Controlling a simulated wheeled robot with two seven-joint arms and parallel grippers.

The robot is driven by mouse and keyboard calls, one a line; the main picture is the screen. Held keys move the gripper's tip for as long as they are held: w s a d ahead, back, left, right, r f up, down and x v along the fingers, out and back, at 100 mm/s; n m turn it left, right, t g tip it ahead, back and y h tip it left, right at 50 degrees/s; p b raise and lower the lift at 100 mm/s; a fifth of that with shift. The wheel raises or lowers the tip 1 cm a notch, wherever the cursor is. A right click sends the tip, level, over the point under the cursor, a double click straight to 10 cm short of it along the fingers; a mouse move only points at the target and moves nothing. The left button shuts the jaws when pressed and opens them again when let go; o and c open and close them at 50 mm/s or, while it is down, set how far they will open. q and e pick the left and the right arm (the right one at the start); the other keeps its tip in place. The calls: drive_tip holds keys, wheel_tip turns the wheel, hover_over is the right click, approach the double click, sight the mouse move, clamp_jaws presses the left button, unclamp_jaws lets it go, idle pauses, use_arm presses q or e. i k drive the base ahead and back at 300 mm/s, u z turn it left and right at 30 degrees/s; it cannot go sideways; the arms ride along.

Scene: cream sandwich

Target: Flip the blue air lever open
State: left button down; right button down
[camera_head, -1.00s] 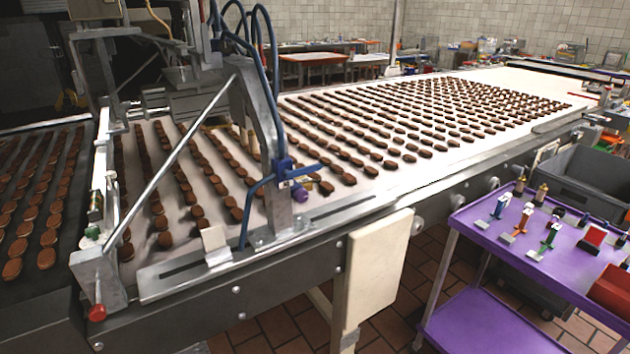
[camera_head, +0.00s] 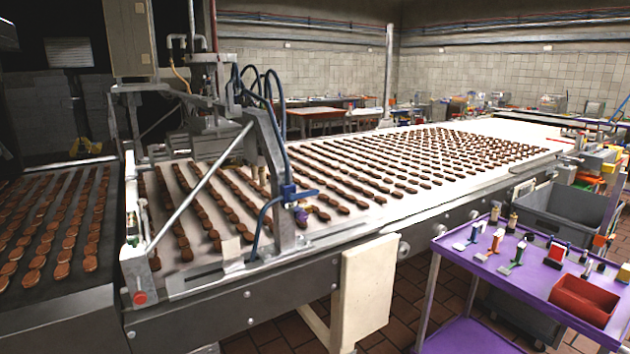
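The blue air lever (camera_head: 299,195) sits on a blue valve fitting on the upright metal post (camera_head: 283,230) at the near side of the conveyor. Its handle points to the right, roughly level. A purple part (camera_head: 301,217) shows just below it, and a blue hose runs from the fitting down the post. Neither of my grippers is in view, so nothing of mine touches the lever.
The conveyor (camera_head: 470,172) carries many rows of brown biscuits. A purple cart (camera_head: 540,278) with small tools and a red bin (camera_head: 584,300) stands at the right. A grey tub (camera_head: 572,210) is behind it. Tiled floor shows between the conveyor and the cart.

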sight(307, 194)
drive_tip(key=z, duration=0.7)
drive_tip(key=i, duration=1.3)
drive_tip(key=u, duration=0.05)
